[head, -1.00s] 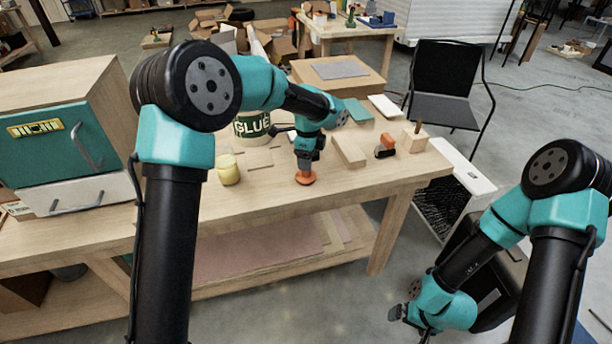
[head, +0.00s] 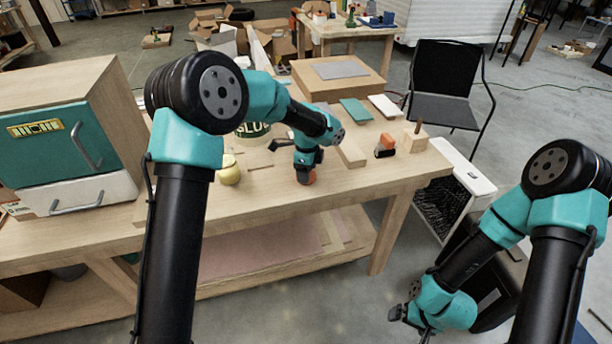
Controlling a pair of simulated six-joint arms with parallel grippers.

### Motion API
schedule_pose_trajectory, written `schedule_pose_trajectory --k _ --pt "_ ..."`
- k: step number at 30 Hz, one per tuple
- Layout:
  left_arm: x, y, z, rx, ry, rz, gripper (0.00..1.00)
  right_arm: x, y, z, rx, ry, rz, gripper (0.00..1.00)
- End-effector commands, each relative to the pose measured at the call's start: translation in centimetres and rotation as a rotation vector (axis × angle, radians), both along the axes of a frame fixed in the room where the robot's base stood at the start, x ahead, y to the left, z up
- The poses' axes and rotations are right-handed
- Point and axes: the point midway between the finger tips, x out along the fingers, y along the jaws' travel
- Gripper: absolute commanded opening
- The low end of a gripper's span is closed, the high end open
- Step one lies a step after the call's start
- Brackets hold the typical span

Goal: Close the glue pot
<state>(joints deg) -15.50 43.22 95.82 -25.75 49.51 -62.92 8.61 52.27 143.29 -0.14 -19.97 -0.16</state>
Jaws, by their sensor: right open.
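The glue pot (head: 250,132), with a dark green label reading GLUE, stands on the workbench. My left arm crosses in front of it and hides its top and part of its label. A small orange round piece (head: 312,177), possibly a lid, lies near the bench's front edge. My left gripper (head: 304,178) points down right at it and covers most of it; whether its jaws are open or shut on the piece is hidden. A yellowish jar (head: 229,170) stands left of the gripper. My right gripper (head: 408,322) is open and empty, low beyond the bench's front right.
The workbench (head: 250,200) also holds a teal-fronted cabinet (head: 70,145) at left, wooden blocks, an orange-and-black tool (head: 385,146) and flat boards behind. A black chair (head: 446,90) stands behind right. The bench's front right is fairly clear.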

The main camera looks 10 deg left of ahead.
Motion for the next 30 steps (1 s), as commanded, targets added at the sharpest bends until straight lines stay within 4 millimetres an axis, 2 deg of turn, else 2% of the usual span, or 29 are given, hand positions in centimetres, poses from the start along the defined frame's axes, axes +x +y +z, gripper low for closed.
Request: schedule_pose_trajectory --k 2,16,25,30 --pt "0.0 0.0 0.0 0.000 0.000 0.000 0.56 0.0 0.0 0.0 0.000 0.000 0.000 1.00" --pt "0.0 0.0 0.0 0.000 0.000 0.000 0.11 0.0 0.0 0.0 0.000 0.000 0.000 1.00" --pt "0.0 0.0 0.2 0.000 -0.001 0.000 0.10 0.0 0.0 0.0 0.000 0.000 0.000 1.00" --pt "0.0 0.0 1.1 0.000 -0.003 0.000 0.10 0.0 0.0 0.0 0.000 0.000 0.000 1.00"
